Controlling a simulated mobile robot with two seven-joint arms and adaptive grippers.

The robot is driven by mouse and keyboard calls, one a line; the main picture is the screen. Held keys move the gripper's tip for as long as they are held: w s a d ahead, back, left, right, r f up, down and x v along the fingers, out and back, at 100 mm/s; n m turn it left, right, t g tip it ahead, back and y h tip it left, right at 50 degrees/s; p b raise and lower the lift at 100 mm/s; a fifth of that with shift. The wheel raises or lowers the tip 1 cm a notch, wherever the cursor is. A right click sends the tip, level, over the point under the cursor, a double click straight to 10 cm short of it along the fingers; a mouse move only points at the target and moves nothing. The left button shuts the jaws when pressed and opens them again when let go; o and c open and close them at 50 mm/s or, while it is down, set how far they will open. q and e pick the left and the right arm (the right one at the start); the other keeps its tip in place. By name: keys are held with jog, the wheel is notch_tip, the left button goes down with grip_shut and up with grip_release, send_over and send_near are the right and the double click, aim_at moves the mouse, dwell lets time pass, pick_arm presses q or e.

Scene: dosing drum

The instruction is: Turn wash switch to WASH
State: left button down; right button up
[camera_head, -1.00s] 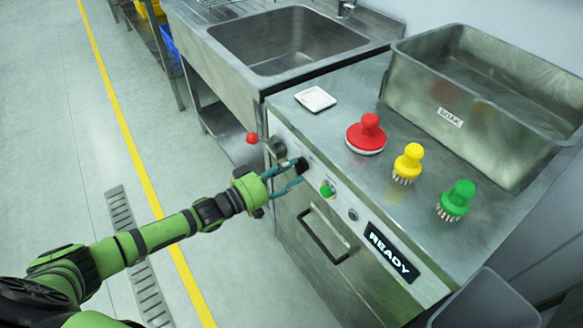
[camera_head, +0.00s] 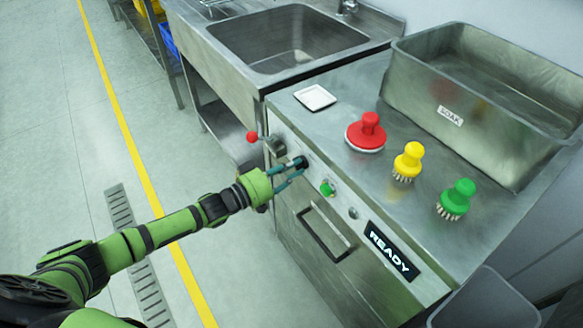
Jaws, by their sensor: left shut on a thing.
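The wash switch, a black knob (camera_head: 301,162), sits on the front panel of the steel machine (camera_head: 345,190). My left gripper (camera_head: 293,168) reaches it from the left, its teal fingers shut on the knob. The fingers partly hide the knob, and I cannot read its labels or tell its setting. A display on the panel reads READY (camera_head: 390,250). My right gripper is not in view.
A green button (camera_head: 327,188) sits right of the knob, and a red-balled lever (camera_head: 253,137) left of it. Red (camera_head: 367,132), yellow (camera_head: 408,160) and green (camera_head: 456,198) brushes, a white dish (camera_head: 315,97) and the SOAK basin (camera_head: 480,110) stand on top.

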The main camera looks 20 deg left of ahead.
pick_arm(q)
jog(key=m, duration=0.6)
jog(key=shift+f, duration=0.1)
jog(key=m, duration=0.5)
jog(key=shift+f+m+b, duration=0.1)
jog(key=shift+m+b, duration=0.2)
jog(key=shift+b, duration=0.05)
dwell(0.4)
jog(key=c, duration=1.1)
grip_release()
jog(key=shift+c, duration=0.2)
jog(key=shift+s, duration=0.1)
jog(key=v, duration=1.2)
